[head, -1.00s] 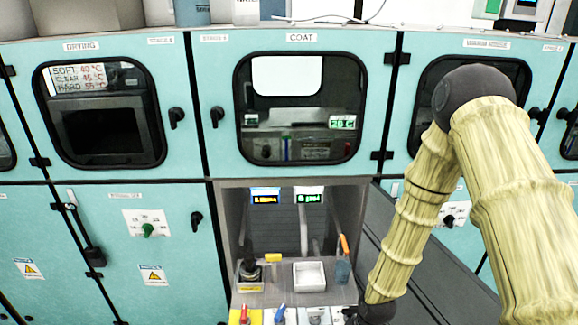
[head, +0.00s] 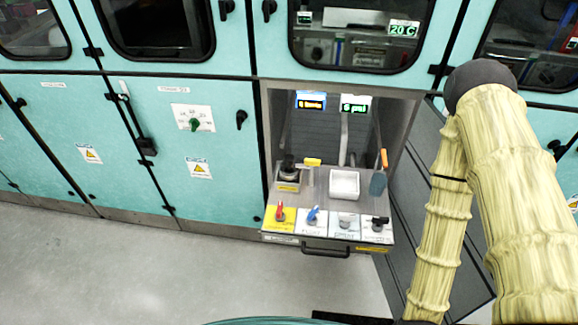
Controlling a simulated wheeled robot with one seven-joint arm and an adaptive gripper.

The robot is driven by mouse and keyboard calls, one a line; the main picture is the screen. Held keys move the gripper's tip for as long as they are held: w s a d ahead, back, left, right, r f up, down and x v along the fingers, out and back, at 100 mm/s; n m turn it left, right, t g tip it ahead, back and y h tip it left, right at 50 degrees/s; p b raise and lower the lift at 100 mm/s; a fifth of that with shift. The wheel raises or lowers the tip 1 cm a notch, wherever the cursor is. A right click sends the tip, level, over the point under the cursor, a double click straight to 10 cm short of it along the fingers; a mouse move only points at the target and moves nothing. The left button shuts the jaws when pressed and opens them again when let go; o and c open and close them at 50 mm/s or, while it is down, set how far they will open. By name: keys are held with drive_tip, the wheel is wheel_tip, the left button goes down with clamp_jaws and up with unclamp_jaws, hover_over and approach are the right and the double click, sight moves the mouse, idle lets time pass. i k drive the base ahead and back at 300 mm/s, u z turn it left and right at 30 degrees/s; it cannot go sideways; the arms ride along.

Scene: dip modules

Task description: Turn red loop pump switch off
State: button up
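The control shelf (head: 325,249) juts out of an open bay below the middle window. A row of switches sits along its front: a red one (head: 280,211) on a yellow plate, a blue one (head: 313,215) and a white or grey one (head: 345,220) on white plates, and a black one (head: 378,223) at the right. The label text is too small to read, and I cannot tell the red switch's setting. My arm, in a tan sleeve, is at the right, and its lower end runs to the bottom edge. My gripper is not visible in the head view.
A white tray (head: 344,184), a black-topped device (head: 288,174) and an orange-handled tool (head: 380,172) stand on the shelf. Two small displays are at its back. An open dark door (head: 425,215) hangs right of the bay. Teal cabinets line the wall; grey floor (head: 150,265) at lower left is free.

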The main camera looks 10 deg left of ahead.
sight(280, 204)
drive_tip(key=z, duration=2.15)
drive_tip(key=k, duration=1.2)
drive_tip(key=u, duration=2.2)
drive_tip(key=i, duration=0.5)
drive_tip(key=z, duration=0.05)
